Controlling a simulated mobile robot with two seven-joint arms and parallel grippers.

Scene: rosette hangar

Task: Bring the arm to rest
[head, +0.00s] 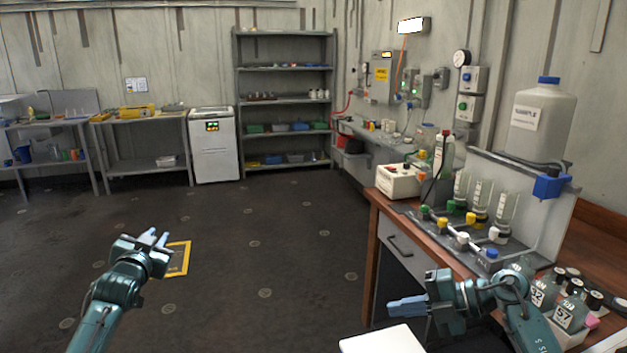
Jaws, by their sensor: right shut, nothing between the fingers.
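My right gripper (392,307) reaches in from the lower right, in front of the wooden bench. Its pale blue fingers point left and are shut with nothing between them. It is over the floor side of the bench edge, just above a white flat surface (384,341) in the picture. My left gripper (157,237) is out over the dark floor at the left, its pale fingers pointing away from me. It shows no object in it; its finger gap is too small to judge.
The floor (270,260) at centre is clear.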

